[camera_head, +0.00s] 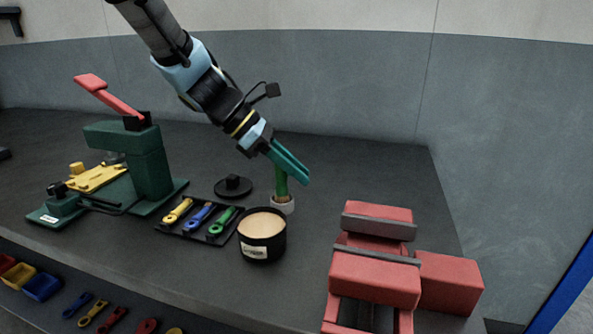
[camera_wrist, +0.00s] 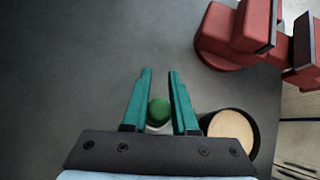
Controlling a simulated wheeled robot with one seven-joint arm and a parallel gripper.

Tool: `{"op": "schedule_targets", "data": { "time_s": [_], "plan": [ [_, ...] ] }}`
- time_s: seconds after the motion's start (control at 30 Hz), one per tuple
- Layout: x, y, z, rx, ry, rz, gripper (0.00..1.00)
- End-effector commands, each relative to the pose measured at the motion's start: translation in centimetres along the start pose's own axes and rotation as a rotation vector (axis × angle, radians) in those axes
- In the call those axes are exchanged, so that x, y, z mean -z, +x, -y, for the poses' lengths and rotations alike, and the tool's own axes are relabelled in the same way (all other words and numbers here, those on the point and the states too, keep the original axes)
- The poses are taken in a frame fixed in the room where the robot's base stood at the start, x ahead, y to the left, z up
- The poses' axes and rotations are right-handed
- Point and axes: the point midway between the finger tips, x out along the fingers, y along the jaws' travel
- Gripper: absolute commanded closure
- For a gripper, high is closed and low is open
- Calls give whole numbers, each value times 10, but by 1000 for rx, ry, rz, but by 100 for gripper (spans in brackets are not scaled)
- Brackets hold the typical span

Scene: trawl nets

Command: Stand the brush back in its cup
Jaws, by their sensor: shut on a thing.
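The brush shows as a green handle (camera_head: 281,182) between my fingertips in the head view, and as a rounded green end (camera_wrist: 159,111) between the fingers in the wrist view. My gripper (camera_head: 290,168), with teal fingers (camera_wrist: 157,92), is shut on the brush. The brush is upright, and its lower end meets a small pale grey cup (camera_head: 283,206). The lower end seems to be inside the cup rim, but how deep it sits is hidden. In the wrist view the cup is mostly hidden below the brush.
A tray of coloured tools (camera_head: 200,218), a black round lid (camera_head: 233,187) and a green press (camera_head: 150,165) are farther left. A red vise (camera_head: 375,275) stands at front right. Bench behind the cup is clear.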

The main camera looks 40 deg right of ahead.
Motion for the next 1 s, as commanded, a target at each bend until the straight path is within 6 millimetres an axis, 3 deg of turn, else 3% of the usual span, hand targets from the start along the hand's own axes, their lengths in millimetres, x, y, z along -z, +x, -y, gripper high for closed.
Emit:
{"op": "schedule_targets", "data": {
  "time_s": [0.37,0.4,0.63,1.0],
  "plan": [
    [4,4,0,0,0,0,100],
    [4,3,0,-1,0,0,69],
    [3,3,0,0,0,0,44],
    [1,-5,-1,-2,2,0,44]
  ]
}}
